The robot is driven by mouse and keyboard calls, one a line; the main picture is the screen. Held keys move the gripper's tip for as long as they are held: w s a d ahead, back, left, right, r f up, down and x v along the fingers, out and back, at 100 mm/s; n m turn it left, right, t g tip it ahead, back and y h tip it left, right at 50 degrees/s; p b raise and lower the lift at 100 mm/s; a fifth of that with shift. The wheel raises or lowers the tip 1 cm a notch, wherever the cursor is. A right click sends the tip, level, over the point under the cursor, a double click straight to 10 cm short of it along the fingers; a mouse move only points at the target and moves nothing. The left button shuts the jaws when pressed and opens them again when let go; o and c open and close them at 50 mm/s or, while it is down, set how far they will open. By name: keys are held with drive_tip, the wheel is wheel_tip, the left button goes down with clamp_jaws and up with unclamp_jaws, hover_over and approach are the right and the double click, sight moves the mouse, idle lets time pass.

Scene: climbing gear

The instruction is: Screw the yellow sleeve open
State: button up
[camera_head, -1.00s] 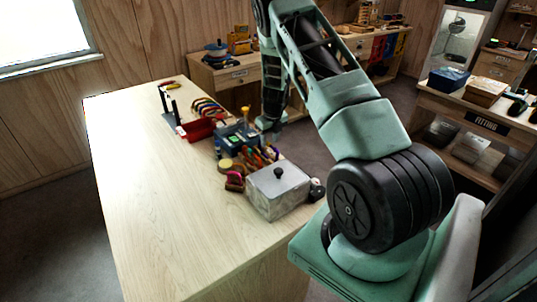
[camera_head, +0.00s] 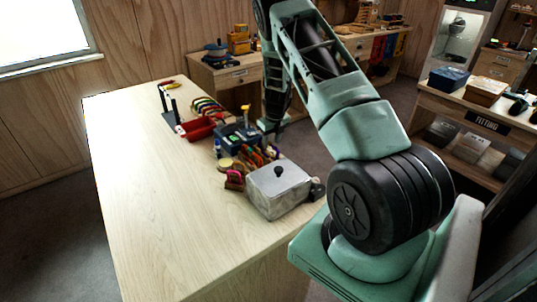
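A small upright yellow piece (camera_head: 245,113), which may be the yellow sleeve, stands on a dark blue-green fixture (camera_head: 232,138) near the right edge of the wooden table. It is too small to tell how far any sleeve is screwed. My gripper (camera_head: 269,127) points down just right of the yellow piece, apart from it in the picture. Its fingers are tiny and dark here, so I cannot tell whether they are open or shut or hold anything.
A grey lidded box (camera_head: 280,190) and colourful gear (camera_head: 255,158) sit in front of the fixture. A red tray (camera_head: 198,129) and a dark stand (camera_head: 168,105) are behind it. The wooden table (camera_head: 150,200) is clear on its left and front.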

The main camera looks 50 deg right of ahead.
drive_tip(key=shift+f+b, duration=0.4)
drive_tip(key=shift+f, duration=0.35)
drive_tip(key=shift+w+a, duration=0.2)
drive_tip(key=shift+a, duration=0.45)
drive_tip(key=shift+r, duration=0.1)
drive_tip(key=shift+s+a+r+p, duration=0.1)
drive_tip(key=shift+s+r+p, duration=0.05)
drive_tip(key=shift+r+p, duration=1.2)
drive_tip(key=shift+s+d, duration=0.15)
drive_tip(key=shift+d, duration=0.6)
drive_tip(key=shift+f+b, duration=0.2)
drive_tip(key=shift+b, duration=0.1)
